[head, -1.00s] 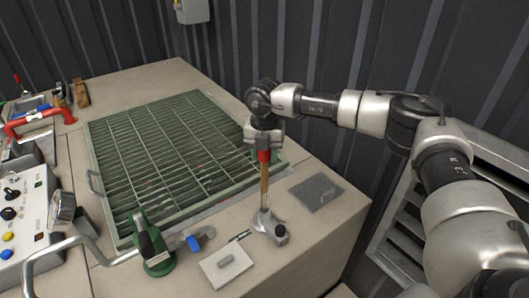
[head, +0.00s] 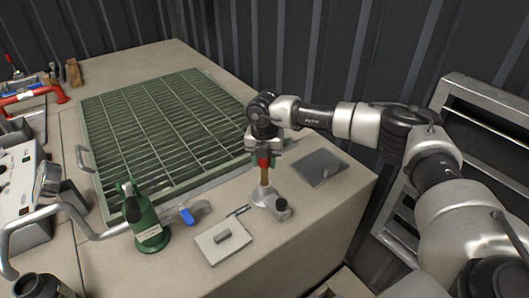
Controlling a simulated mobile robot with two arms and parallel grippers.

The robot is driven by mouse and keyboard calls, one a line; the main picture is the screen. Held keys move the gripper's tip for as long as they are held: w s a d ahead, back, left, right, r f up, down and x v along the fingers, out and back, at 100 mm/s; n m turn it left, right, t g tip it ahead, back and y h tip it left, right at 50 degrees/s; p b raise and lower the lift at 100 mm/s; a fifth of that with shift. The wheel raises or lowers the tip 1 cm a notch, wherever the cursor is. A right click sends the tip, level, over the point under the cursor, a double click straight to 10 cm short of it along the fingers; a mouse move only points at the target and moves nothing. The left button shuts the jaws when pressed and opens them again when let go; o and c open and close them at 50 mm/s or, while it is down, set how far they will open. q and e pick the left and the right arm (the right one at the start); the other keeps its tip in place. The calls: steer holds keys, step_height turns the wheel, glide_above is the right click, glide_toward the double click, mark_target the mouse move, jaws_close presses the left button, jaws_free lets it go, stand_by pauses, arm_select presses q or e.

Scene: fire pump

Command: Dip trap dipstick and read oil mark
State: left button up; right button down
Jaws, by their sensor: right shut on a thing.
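The dipstick (head: 264,175) has a red grip and a brown shaft and stands about upright. My right gripper (head: 264,157) is shut on its red grip. The shaft's lower end is hidden inside the metal dip tube (head: 262,195), and a short length shows between the tube's mouth and the grip. A dark round cap (head: 282,204) sits beside the tube at its right. Any oil mark is hidden. My left gripper is not in view.
A green grating (head: 165,130) covers the middle of the bench. A grey pad (head: 319,167) lies right of the tube, a pale plate with a small handle (head: 223,241) in front. A green fitting (head: 149,232) and a blue-handled valve (head: 188,216) stand to the left.

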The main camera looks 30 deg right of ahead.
steer(key=shift+s+f, duration=0.1)
steer(key=shift+f, duration=0.25)
steer(key=c, duration=0.7)
jaws_free()
steer(key=shift+o, duration=0.2)
steer(key=shift+r, duration=0.1)
step_height(320, 180, up, 11)
steer(key=shift+f+b, duration=0.15)
steer(key=shift+b, duration=0.7)
